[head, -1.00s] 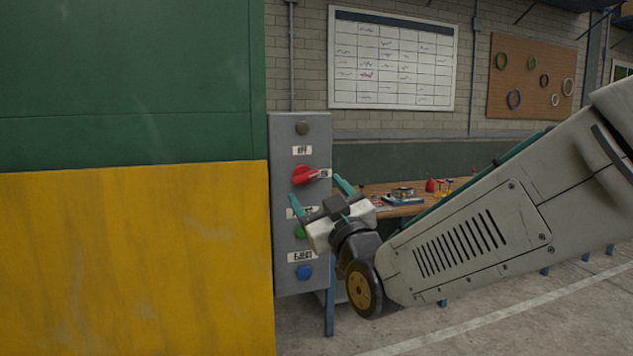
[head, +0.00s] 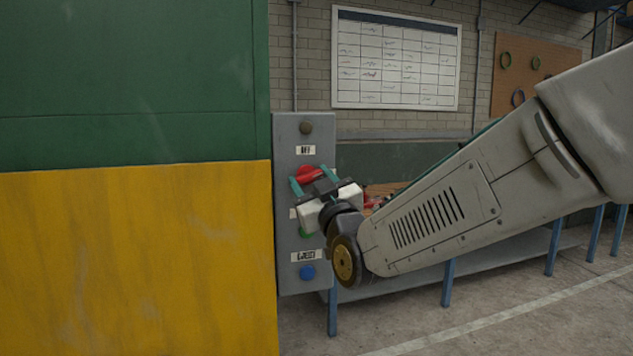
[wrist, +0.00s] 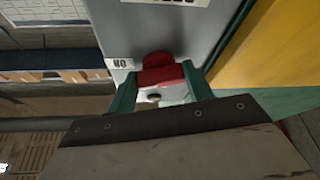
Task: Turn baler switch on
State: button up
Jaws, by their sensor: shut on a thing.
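The baler's switch is a red rotary knob (head: 308,173) on a grey control panel (head: 288,140) fixed beside the green and yellow baler (head: 135,250). My gripper (head: 315,182) is at the knob, with its teal fingers on either side of it. In the wrist view the red knob (wrist: 160,77) sits between the two fingers (wrist: 159,92), and my gripper is shut on it. An "ON" label (wrist: 119,63) shows beside the knob there. The "OFF" label (head: 305,149) is above the knob in the head view. My gripper partly hides the knob.
A workbench (head: 480,268) stands behind my arm.

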jog(key=m+h, duration=0.1)
jog(key=m, duration=0.1)
jog(key=m+t+h, duration=0.1)
jog(key=m, duration=0.2)
jog(key=shift+m+h, duration=0.3)
jog(key=shift+h, duration=0.1)
jog(key=o, duration=1)
jog(key=shift+s, duration=0.15)
jog(key=v, duration=0.7)
jog(key=shift+s+d+f, duration=0.1)
jog(key=shift+s+f, duration=0.15)
